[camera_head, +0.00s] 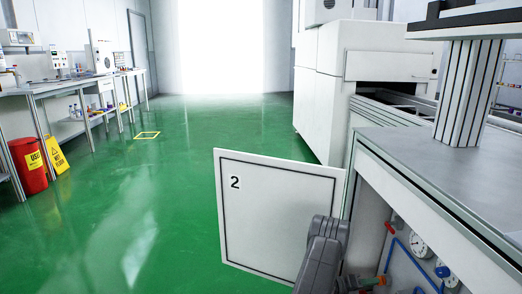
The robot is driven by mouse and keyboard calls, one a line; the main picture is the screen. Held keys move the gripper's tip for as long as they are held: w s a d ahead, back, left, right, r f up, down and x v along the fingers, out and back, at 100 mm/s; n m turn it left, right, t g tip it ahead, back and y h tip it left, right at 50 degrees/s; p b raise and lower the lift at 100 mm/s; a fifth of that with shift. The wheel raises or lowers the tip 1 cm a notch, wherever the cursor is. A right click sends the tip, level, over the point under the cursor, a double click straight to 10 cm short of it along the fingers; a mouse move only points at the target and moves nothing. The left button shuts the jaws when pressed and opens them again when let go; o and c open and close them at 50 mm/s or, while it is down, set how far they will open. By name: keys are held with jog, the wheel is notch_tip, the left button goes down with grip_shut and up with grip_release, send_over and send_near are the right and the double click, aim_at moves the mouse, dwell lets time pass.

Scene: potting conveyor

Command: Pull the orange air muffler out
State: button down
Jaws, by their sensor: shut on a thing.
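A small orange piece, which looks like the orange air muffler (382,280), shows low in the open cabinet, near the bottom edge of the picture. My gripper (368,283) reaches in from the left and is shut at this orange piece. My own dark grey arm link stands in front, at the bottom centre. The fingertips are small and partly cut off, and whether the muffler is still seated in its port cannot be told.
An open white door marked 2 (270,215) stands left of my arm. Inside the cabinet are round gauges (420,246), a blue pipe (402,248) and a blue knob (442,271). The grey worktop (430,170) overhangs them.

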jog(key=shift+n, duration=0.5)
jog(key=shift+r+n, duration=0.1)
jog(key=shift+n, duration=0.9)
jog(key=shift+r+n, duration=0.1)
jog(key=shift+n, duration=1)
jog(key=shift+a, duration=0.3)
jog(key=shift+a+f, duration=0.2)
jog(key=shift+a, duration=1.05)
